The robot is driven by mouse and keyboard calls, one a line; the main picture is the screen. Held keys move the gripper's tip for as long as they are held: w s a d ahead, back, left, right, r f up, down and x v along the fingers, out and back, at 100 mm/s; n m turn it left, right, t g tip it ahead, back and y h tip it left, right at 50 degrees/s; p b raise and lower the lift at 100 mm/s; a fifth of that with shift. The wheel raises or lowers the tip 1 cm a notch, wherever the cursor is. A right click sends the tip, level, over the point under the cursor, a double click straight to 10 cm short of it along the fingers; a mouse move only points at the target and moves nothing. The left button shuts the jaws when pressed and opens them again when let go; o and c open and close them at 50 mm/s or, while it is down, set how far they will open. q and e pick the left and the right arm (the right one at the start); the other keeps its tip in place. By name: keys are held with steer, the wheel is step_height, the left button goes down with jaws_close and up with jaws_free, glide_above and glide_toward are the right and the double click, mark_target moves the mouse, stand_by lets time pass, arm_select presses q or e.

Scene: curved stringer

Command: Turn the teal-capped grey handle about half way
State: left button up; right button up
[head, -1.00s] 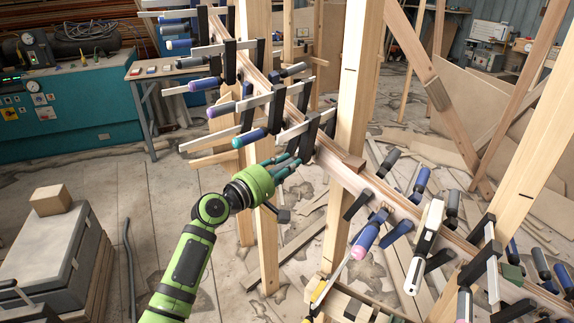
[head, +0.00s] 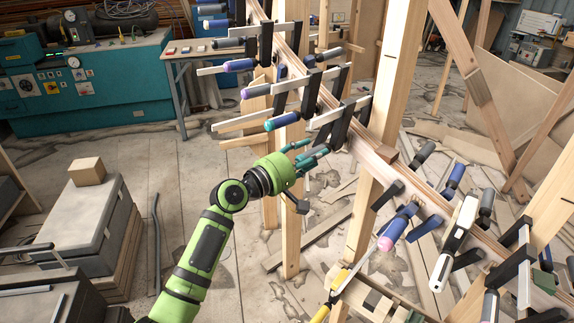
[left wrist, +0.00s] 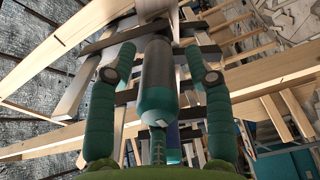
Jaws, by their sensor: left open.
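The teal-capped grey handle (left wrist: 157,75) shows in the left wrist view. Its teal cap (left wrist: 158,104) faces my palm and its far end runs toward dark clamp bars. My left gripper (left wrist: 160,75) is open, with one green padded finger on each side of the handle and a gap visible on both sides. In the head view my left gripper (head: 308,154) reaches in from the left to the clamped timber rail, and its fingers and wrist largely hide this handle. My right gripper is not in view.
The curved rail (head: 372,152) carries several clamps. A blue handle with a teal end (head: 283,122) and a grey one with a purple end (head: 257,92) sit just above my gripper. A wooden post (head: 291,215) stands close below. A grey case (head: 82,232) is at lower left.

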arm_select(q)
steer(key=v, duration=0.9)
steer(key=shift+s+a+r, duration=0.1)
steer(key=shift+s+a, duration=0.05)
steer(key=shift+a, duration=0.15)
steer(key=v, duration=0.5)
